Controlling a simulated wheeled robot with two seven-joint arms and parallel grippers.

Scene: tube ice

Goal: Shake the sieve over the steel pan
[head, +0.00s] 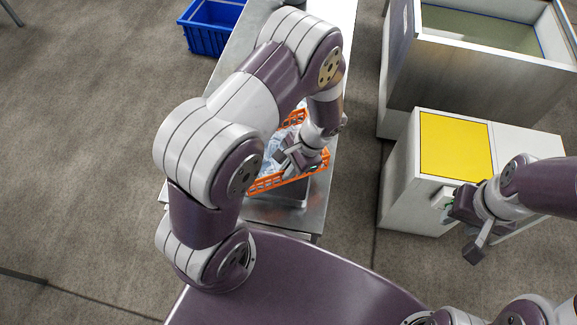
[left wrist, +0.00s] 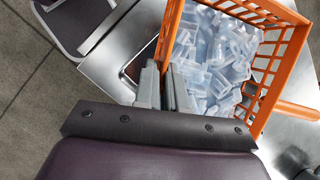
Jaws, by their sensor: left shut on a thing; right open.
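The sieve (head: 308,171) is an orange, open-lattice basket holding many clear ice tubes. It is partly hidden by my left arm in the head view. In the left wrist view the sieve (left wrist: 286,62) is tilted, with the tubes (left wrist: 215,60) inside. My left gripper (head: 284,158) is shut on the sieve's near wall; its fingers also show in the left wrist view (left wrist: 168,88). The steel pan (head: 283,196) shows below the sieve, mostly covered by it. Whether they touch is unclear. My right gripper (head: 461,226) is open and empty, off to the right.
The sieve and pan are over a long steel table (head: 230,80). A blue crate (head: 210,28) stands at the upper left. A white cabinet with a yellow panel (head: 455,143) stands at the right, close to my right gripper. A large open bin (head: 470,85) is behind it.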

